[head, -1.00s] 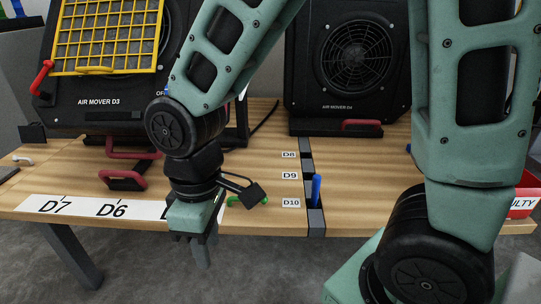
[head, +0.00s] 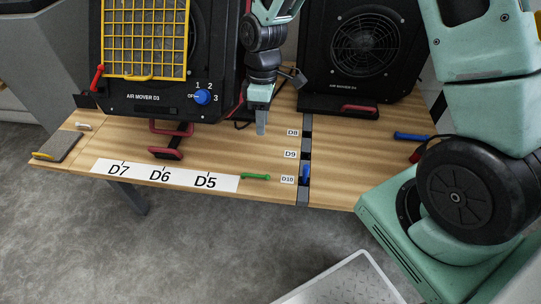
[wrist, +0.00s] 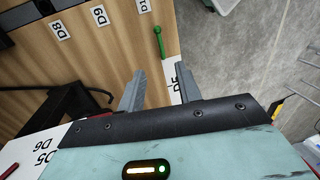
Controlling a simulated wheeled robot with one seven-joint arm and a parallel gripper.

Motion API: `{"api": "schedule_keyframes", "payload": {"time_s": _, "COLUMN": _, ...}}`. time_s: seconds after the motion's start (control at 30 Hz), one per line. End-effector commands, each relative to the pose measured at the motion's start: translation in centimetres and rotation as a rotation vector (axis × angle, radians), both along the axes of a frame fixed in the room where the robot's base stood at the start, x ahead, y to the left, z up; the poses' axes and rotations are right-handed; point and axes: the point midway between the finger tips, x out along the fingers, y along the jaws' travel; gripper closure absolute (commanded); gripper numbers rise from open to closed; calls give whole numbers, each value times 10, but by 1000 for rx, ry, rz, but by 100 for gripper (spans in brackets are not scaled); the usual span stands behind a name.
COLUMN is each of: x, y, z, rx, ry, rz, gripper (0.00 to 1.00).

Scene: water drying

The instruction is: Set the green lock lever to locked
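The green lock lever (head: 256,177) lies at the front edge of the wooden table, between the D5 label and the D10 label. It points sideways in the head view. In the wrist view the green lever (wrist: 160,42) shows ahead of the fingertips, with its round knob end nearer the top. My gripper (head: 262,128) hangs above the table, behind the lever and apart from it. In the wrist view my gripper's (wrist: 160,80) two fingers are spread with nothing between them.
A blue peg (head: 305,174) stands in the dark strip by D10. Air mover D3 (head: 143,97) with a yellow grille stands at back left, another air mover (head: 355,50) at back right. Red handles (head: 166,153) lie left of my gripper. A white tray (head: 345,275) shows below.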

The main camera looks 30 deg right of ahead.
Motion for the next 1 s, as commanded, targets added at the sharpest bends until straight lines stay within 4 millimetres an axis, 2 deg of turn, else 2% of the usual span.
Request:
{"api": "schedule_keyframes", "payload": {"time_s": 0.1, "x": 2, "y": -2, "z": 0, "rx": 2, "ry": 1, "rz": 5, "gripper": 66}}
{"api": "schedule_keyframes", "payload": {"time_s": 0.27, "x": -1, "y": 0, "z": -19, "rx": 2, "ry": 5, "rz": 6, "gripper": 66}}
{"api": "schedule_keyframes", "payload": {"time_s": 0.8, "x": -19, "y": 13, "z": -127, "rx": 2, "ry": 4, "rz": 5, "gripper": 66}}
{"api": "schedule_keyframes", "payload": {"time_s": 1.0, "x": -23, "y": 16, "z": -156, "rx": 2, "ry": 3, "rz": 4, "gripper": 66}}
